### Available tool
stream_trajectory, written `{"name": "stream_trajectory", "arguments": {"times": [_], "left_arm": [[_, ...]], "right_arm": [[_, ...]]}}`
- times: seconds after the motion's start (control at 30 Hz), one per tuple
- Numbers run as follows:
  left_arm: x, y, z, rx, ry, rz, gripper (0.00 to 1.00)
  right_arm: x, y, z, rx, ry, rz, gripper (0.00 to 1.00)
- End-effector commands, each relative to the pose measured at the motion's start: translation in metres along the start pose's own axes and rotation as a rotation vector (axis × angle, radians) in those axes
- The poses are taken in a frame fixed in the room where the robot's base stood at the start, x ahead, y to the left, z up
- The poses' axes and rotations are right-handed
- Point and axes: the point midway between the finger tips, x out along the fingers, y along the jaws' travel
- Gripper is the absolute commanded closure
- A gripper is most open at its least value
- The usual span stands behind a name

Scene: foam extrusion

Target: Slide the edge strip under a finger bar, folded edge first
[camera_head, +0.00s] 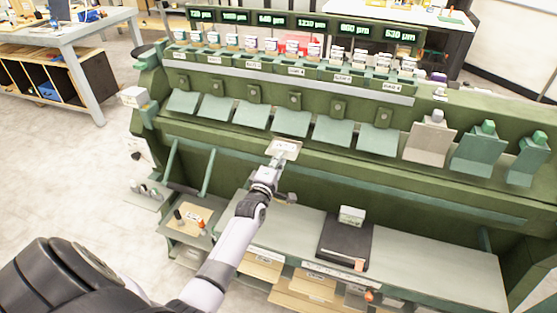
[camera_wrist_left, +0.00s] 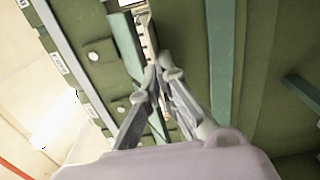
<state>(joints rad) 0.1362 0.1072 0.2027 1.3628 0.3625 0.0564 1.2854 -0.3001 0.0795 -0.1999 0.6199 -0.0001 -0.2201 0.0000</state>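My left gripper (camera_head: 276,163) reaches up to the front of the green machine, below the row of slanted green flaps (camera_head: 291,122). A small pale strip (camera_head: 284,149) is at its fingertips, and I take it to be the edge strip. In the left wrist view the fingers (camera_wrist_left: 160,76) are close together at the tips, with a narrow beige piece (camera_wrist_left: 148,38) extending beyond them. The strip's folded edge cannot be made out. I cannot tell which part is the finger bar. My right gripper is not in view.
A grey worktop (camera_head: 430,262) runs below the machine front, with a black flat case (camera_head: 343,243) and a small white box (camera_head: 352,215) on it. A small shelf (camera_head: 190,222) with bottles stands left of my forearm. Small labelled boxes line the machine's top.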

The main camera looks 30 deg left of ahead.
Motion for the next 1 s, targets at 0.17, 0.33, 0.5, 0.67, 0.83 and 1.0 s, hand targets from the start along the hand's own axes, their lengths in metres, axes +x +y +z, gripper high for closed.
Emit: {"name": "stream_trajectory", "arguments": {"times": [0.17,0.33,0.5,0.67,0.83,1.0], "left_arm": [[0.003,0.0,0.0,0.0,0.0,0.001,1.0],[0.005,0.0,0.0,0.0,0.0,0.001,1.0],[0.008,0.0,0.0,0.0,0.0,0.002,1.0],[0.011,0.001,0.0,0.0,0.0,0.002,1.0],[0.013,0.0,0.0,0.0,0.0,0.001,1.0],[0.015,0.0,0.0,0.0,0.0,0.0,1.0]], "right_arm": [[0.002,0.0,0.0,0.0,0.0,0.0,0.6],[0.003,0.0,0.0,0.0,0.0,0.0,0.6],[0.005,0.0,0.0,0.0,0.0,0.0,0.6],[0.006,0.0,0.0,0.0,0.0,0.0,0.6],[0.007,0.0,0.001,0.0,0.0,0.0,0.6],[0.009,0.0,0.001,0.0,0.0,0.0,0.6]]}}
